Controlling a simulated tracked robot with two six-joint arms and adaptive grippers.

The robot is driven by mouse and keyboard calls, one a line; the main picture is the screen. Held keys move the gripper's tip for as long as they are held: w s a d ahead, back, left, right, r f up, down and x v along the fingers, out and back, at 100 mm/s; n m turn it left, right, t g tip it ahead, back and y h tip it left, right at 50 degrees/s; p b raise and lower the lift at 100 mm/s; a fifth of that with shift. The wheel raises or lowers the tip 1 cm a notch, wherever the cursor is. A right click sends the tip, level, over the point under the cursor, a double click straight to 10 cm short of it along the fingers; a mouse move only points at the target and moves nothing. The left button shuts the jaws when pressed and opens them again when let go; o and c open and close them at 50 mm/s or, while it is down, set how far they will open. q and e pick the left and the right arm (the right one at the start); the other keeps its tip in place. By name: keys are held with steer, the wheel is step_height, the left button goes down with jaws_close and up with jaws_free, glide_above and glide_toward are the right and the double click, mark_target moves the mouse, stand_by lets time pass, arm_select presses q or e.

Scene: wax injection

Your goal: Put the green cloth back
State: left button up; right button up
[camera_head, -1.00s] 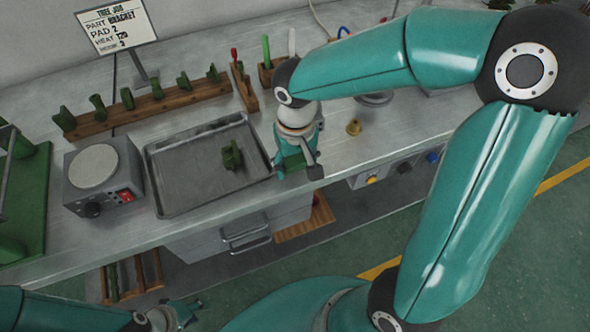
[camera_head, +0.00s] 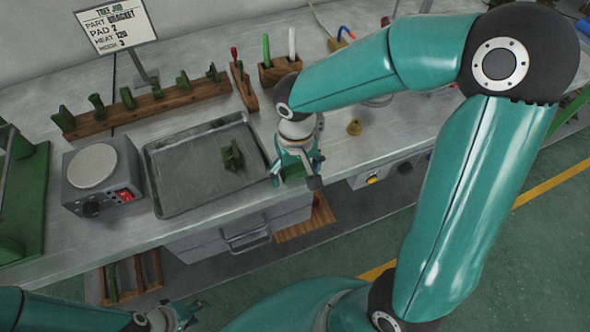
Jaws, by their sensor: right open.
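A patch of dark green (camera_head: 293,173), which may be the green cloth, shows between and below the fingers of my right gripper (camera_head: 298,178). The gripper covers most of it, so I cannot tell its full shape or whether the fingers touch it. My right gripper is open, pointing down at the bench's front edge just right of the metal tray (camera_head: 163,197). My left gripper (camera_head: 190,313) is low at the bottom left, in front of the bench and away from the green patch; its fingers are too small to read.
A green wax piece (camera_head: 232,156) lies in the tray. A hot plate (camera_head: 92,166) stands left of it.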

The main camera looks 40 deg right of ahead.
mark_target(296, 171)
step_height(296, 171, up, 12)
steer(key=p, duration=0.1)
steer(key=shift+r, duration=0.15)
stand_by(0.4)
stand_by(0.4)
